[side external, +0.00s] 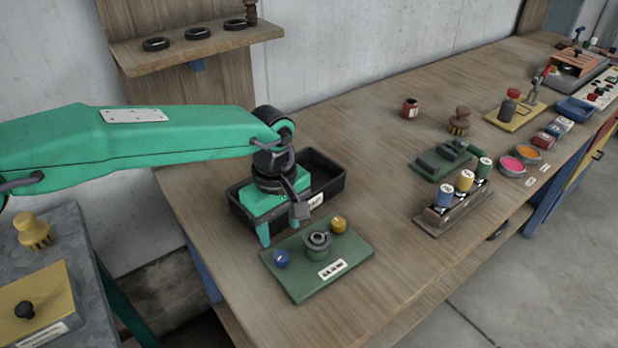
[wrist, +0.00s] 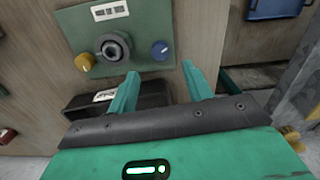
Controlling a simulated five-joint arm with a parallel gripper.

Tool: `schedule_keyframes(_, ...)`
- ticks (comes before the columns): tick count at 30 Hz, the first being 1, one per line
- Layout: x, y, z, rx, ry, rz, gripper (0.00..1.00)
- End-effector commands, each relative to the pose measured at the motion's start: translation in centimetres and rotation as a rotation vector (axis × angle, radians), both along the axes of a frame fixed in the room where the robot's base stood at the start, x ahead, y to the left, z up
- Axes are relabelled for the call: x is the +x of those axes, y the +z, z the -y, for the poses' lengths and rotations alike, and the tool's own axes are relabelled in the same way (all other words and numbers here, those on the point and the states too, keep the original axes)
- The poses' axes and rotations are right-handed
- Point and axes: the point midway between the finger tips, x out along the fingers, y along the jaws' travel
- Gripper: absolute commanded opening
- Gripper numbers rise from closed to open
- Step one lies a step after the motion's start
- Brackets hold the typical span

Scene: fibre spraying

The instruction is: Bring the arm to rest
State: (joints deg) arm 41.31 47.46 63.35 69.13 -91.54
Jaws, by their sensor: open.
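My gripper (side external: 284,230) is open with nothing between its fingers. In the side external view it points down over the front part of a black bin (side external: 240,213), close behind a green panel (side external: 303,283). In the wrist view the two teal fingers of my gripper (wrist: 160,73) stand apart. The green panel (wrist: 93,47) lies beyond them, with a round dark socket (wrist: 115,47), a yellow knob (wrist: 84,63) and a blue knob (wrist: 160,50). The black bin (wrist: 85,103) is partly hidden behind the gripper body.
Bottles in a rack (side external: 452,215), a green fixture (side external: 441,160), a brown knobbed tool (side external: 459,121) and a red pot (side external: 410,108) stand right on the wooden bench. A shelf (side external: 190,48) with black rings is behind. A grey side table (side external: 60,240) is at left.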

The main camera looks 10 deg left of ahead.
Motion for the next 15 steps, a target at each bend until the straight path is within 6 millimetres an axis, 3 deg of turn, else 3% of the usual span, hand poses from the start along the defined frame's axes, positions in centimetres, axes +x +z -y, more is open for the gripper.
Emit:
schedule_keyframes(10,0.0,0.1,-0.1,-0.001,-0.001,0.001,0.5)
schedule_keyframes(15,0.3,1.2,-1.1,-0.008,-0.017,0.01,0.5)
